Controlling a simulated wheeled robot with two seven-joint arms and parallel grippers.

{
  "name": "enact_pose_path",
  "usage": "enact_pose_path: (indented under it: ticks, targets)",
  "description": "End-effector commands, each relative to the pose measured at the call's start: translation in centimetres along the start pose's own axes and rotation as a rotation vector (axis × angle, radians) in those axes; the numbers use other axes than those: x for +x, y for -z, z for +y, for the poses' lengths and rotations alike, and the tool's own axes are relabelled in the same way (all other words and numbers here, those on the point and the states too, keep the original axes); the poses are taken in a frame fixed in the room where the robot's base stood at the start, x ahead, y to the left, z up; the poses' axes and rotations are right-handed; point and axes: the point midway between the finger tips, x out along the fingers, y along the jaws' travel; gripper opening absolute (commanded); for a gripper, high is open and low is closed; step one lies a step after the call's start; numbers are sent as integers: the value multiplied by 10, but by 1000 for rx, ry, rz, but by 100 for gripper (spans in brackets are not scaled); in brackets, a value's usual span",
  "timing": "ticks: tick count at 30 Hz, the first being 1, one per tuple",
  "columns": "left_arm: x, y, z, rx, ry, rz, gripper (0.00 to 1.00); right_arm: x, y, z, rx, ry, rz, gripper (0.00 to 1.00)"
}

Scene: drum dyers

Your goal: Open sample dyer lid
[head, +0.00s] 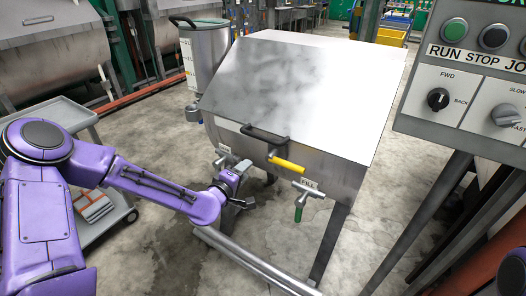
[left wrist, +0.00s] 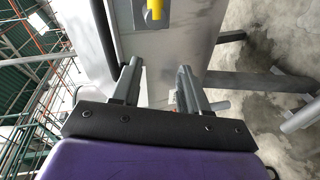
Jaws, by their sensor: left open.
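The sample dyer is a metal drum machine on legs in the middle of the head view. Its lid (head: 305,85) is a broad sloped steel sheet and lies closed. A black bar handle (head: 264,135) sits on the lid's front edge, left of a yellow lever (head: 287,164). The yellow part also shows at the top of the left wrist view (left wrist: 155,9). My left gripper (head: 240,202) is open and empty, below the handle and in front of the dyer's lower front. In the left wrist view its two fingers (left wrist: 157,85) are apart with nothing between them. My right gripper is not in view.
A valve with a green handle labelled FILL (head: 300,204) sticks out at the dyer's front. A control panel (head: 470,70) stands at the right. A grey cart (head: 60,115) stands at the left, and a metal pipe (head: 255,262) runs low in front.

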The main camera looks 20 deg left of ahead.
Motion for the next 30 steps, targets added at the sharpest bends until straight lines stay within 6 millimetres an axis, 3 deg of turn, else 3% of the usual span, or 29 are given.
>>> enact_pose_path:
  ticks: [1, 2, 5, 11, 24, 30]
  targets:
    - [10, 18, 20, -62, -108, 14, 44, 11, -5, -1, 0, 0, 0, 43]
    - [12, 24, 34, -85, -158, 5, 44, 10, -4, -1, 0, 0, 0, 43]
    - [16, 24, 59, -118, -245, -55, 44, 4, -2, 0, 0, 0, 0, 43]
    - [25, 18, 62, -179, -251, -93, 44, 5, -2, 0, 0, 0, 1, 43]
    - [108, 11, 84, -178, -248, -93, 44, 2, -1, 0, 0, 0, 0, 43]
    - [117, 10, 86, -182, -249, -92, 44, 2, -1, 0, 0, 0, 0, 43]
